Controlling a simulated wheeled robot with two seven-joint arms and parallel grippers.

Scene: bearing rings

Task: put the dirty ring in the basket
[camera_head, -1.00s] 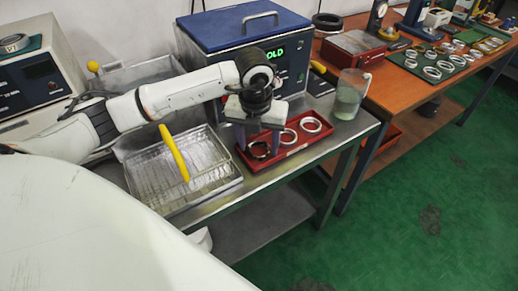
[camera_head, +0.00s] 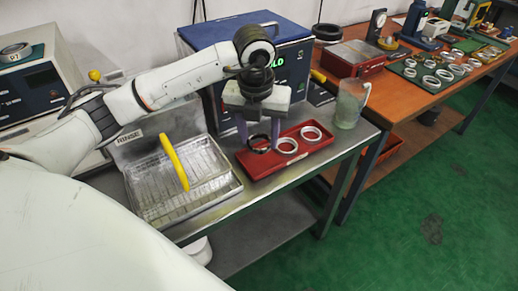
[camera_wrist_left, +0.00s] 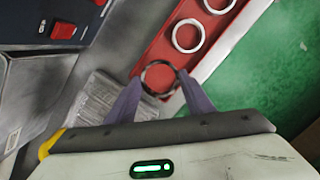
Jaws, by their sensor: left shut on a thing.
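The dirty ring (camera_head: 259,143) is dark and sits between the fingers of my left gripper (camera_head: 258,138), over the left end of the red tray (camera_head: 262,170). My left gripper is shut on it; in the left wrist view the dark ring (camera_wrist_left: 159,77) shows between the two purple fingertips (camera_wrist_left: 159,84). Whether it still touches the tray is hard to tell. Two bright rings, one in the middle (camera_head: 287,146) and one at the right (camera_head: 311,133), lie in the tray. The wire basket (camera_head: 205,160) with a yellow handle (camera_head: 174,162) stands to the left of the tray. My right gripper is not in view.
A blue-lidded machine (camera_head: 245,32) stands behind the tray. A glass jug (camera_head: 349,104) stands right of the tray near the bench edge. A wooden table (camera_head: 400,80) with more rings on a green mat is further right.

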